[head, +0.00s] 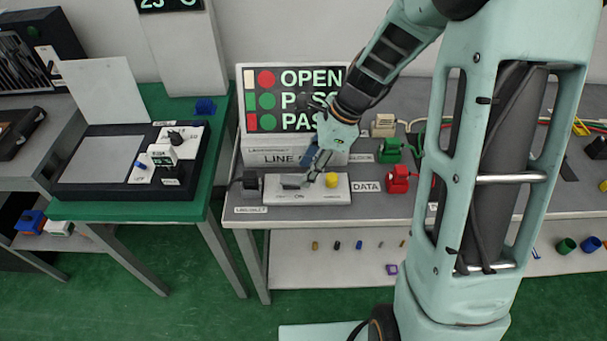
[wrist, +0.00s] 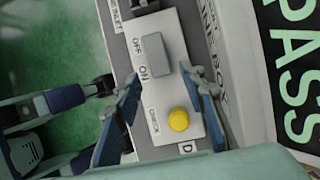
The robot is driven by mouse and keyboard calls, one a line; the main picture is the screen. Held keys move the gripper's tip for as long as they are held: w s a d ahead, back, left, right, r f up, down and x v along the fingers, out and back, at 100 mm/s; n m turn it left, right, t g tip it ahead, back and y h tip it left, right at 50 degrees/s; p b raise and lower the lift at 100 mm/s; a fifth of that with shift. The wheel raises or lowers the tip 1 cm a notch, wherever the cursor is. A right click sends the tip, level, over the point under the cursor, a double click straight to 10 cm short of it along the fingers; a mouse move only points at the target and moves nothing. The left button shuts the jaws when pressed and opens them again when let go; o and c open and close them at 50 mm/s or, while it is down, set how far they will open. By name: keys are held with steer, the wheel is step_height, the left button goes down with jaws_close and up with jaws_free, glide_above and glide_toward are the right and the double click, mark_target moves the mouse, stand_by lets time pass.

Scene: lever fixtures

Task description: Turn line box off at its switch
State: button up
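The line box (head: 345,191) is a white panel on the grey bench, under a "LINE" sign. Its grey switch (head: 293,182) is at the left, with a yellow button (head: 332,180) to its right. In the wrist view the switch (wrist: 157,54) is a grey block with OFF and ON printed beside it; the yellow button (wrist: 178,120) is marked CHECK. I cannot tell which way the switch is set. My gripper (wrist: 166,82) is open and empty, its fingertips over the panel at either side, near the ON end of the switch. In the head view my gripper (head: 314,166) partly hides the panel.
A sign board (head: 262,100) with OPEN and PASS lines stands behind the box. A black connector (head: 249,180) is plugged in at its left. A red block (head: 398,180) and a green block (head: 390,150) stand to its right. A green table (head: 205,155) holds another switch panel.

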mark_target(292, 181)
steer(key=shift+x, duration=1.35)
steer(key=shift+c, duration=0.6)
